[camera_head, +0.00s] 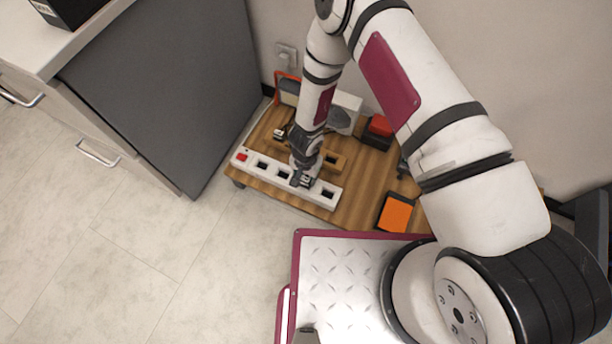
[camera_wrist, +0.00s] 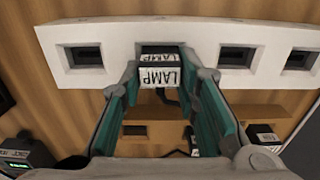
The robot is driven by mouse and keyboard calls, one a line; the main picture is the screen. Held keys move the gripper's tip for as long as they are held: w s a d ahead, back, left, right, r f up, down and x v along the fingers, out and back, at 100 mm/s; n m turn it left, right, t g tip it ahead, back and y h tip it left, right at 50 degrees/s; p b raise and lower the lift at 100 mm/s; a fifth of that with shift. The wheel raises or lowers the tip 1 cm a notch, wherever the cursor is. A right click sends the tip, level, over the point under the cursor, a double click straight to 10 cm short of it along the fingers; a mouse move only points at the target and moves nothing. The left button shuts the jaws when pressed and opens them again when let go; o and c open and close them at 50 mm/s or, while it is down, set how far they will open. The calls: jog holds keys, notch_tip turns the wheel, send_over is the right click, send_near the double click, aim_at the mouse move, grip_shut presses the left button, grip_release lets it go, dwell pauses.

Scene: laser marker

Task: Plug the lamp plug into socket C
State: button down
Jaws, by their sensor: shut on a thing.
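The lamp plug (camera_wrist: 160,77), a dark block with a white LAMP label, is between the fingertips of my gripper (camera_wrist: 165,75) in the wrist view. My gripper (camera_head: 303,180) is over the white socket strip (camera_head: 257,173) in the head view. The strip (camera_wrist: 122,46) crosses the top of the wrist view. The plug lines up with one opening, between an empty socket (camera_wrist: 85,57) on its left and another empty one (camera_wrist: 237,57) on its right. How deep it sits is hidden. No socket letters are readable. A dark cord shows below the plug.
The strip lies along the front of a wooden board (camera_head: 285,189), with a red switch (camera_head: 241,156) at its left end. A brown slotted block (camera_head: 333,161) lies behind it. An orange-topped box (camera_head: 396,212) stands right. A grey cabinet (camera_head: 165,85) borders the left.

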jog(key=c, duration=1.2)
grip_release()
jog(key=shift+o, duration=0.2)
notch_tip(320, 180, up, 12)
notch_tip(320, 180, up, 6)
jog(key=p, duration=0.6)
send_over(306, 177)
